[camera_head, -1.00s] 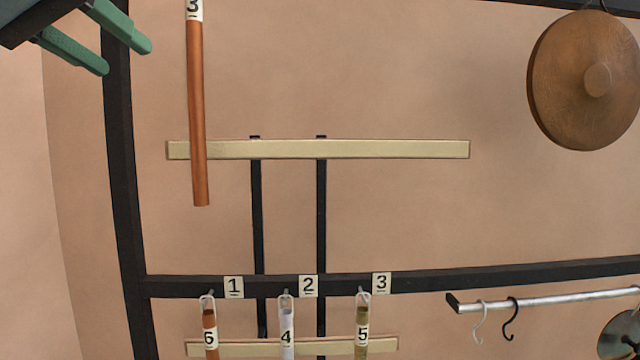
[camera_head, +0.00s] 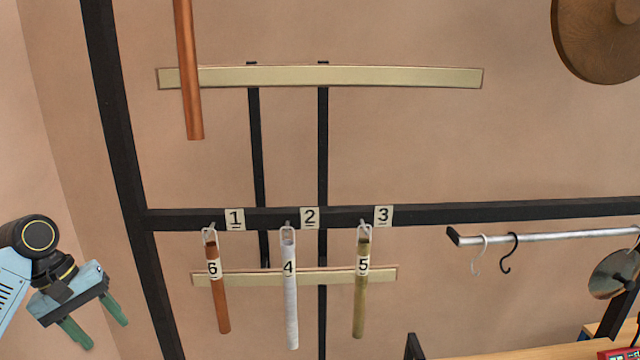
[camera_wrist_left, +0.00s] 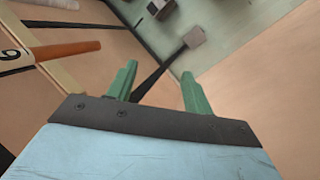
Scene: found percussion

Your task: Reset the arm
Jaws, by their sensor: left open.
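My left gripper (camera_head: 96,328) is at the lower left of the head view, left of the black frame's upright post. Its two green fingers are apart, point downward, and hold nothing. In the left wrist view the gripper (camera_wrist_left: 157,82) also shows open and empty. An orange-brown tube labelled 6 (camera_head: 219,295) hangs under label 1. A white tube labelled 4 (camera_head: 290,310) hangs under label 2. An olive tube labelled 5 (camera_head: 360,305) hangs under label 3. The orange-brown tube also shows in the left wrist view (camera_wrist_left: 65,50). My right gripper is not in view.
The black frame's crossbar (camera_head: 450,214) spans the view. A long copper tube (camera_head: 189,80) hangs before a pale upper bar (camera_head: 380,76). A bronze gong (camera_head: 590,45) is top right. A metal rail (camera_head: 550,237) holds two hooks. A wooden surface (camera_head: 540,346) is at lower right.

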